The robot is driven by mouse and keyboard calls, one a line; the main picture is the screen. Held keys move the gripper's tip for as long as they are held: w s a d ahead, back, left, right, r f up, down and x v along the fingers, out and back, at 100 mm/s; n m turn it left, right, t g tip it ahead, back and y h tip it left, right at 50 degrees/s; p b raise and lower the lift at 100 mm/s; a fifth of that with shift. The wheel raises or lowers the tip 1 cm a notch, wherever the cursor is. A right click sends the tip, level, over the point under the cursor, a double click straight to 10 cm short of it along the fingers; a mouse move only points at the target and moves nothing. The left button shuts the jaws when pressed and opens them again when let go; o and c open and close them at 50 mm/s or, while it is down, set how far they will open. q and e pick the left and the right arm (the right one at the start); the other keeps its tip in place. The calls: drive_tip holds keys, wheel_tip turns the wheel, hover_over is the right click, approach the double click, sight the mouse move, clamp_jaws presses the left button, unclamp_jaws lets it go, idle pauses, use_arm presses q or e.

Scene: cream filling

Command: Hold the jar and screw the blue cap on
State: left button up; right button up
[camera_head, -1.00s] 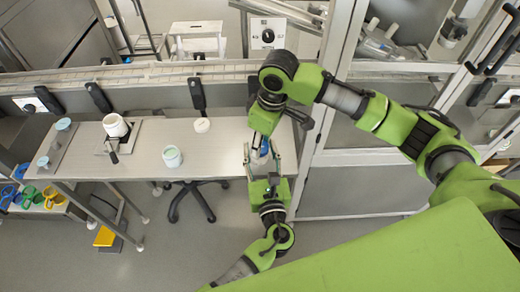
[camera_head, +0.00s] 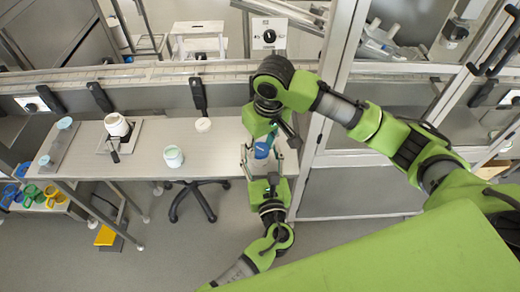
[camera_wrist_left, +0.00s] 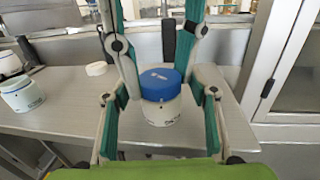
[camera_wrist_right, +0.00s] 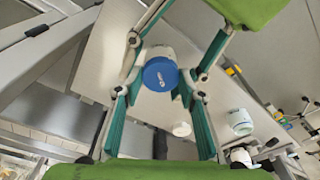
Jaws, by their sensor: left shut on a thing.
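The white jar (camera_wrist_left: 160,112) stands near the right end of the table with the blue cap (camera_wrist_left: 160,84) on top of it. The cap sits about level; how tightly it is seated cannot be told. The cap also shows in the head view (camera_head: 261,150) and the right wrist view (camera_wrist_right: 160,74). My left gripper (camera_head: 262,168) comes from the table's front side and is shut on the jar. My right gripper (camera_wrist_right: 158,92) is open above the cap, its fingers apart from the cap's sides.
On the table (camera_head: 145,165) stand an open jar with pale green contents (camera_head: 173,157), a small white round piece (camera_head: 203,125), a white pot on a plate (camera_head: 116,125) and a tray with light blue pieces (camera_head: 58,145). A glass partition frame (camera_head: 325,100) rises close at the right.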

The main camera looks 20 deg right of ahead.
use_arm(q)
drive_tip(key=shift+d+r, duration=0.1)
drive_tip(key=shift+r, duration=0.1)
use_arm(e)
drive_tip(key=shift+o, duration=0.6)
drive_tip(key=shift+w+d, duration=0.2)
drive_tip(key=shift+d, duration=0.15)
use_arm(q)
drive_tip(key=shift+c, duration=0.2)
use_arm(e)
drive_tip(key=shift+n, duration=1.1)
use_arm(q)
drive_tip(key=c, duration=0.3)
use_arm(e)
drive_tip(key=n, duration=0.3)
drive_tip(key=shift+a+n+y, duration=0.1)
drive_tip(key=shift+n+y, duration=0.2)
drive_tip(key=shift+w, duration=0.1)
use_arm(q)
drive_tip(key=shift+c, duration=0.9)
use_arm(e)
drive_tip(key=n, duration=0.3)
drive_tip(key=shift+n+g, duration=0.3)
drive_tip(key=shift+g, duration=0.1)
use_arm(q)
drive_tip(key=shift+f, duration=0.1)
use_arm(e)
drive_tip(key=shift+a+n+y, duration=0.1)
drive_tip(key=shift+n+y, duration=0.2)
drive_tip(key=shift+n, duration=0.8)
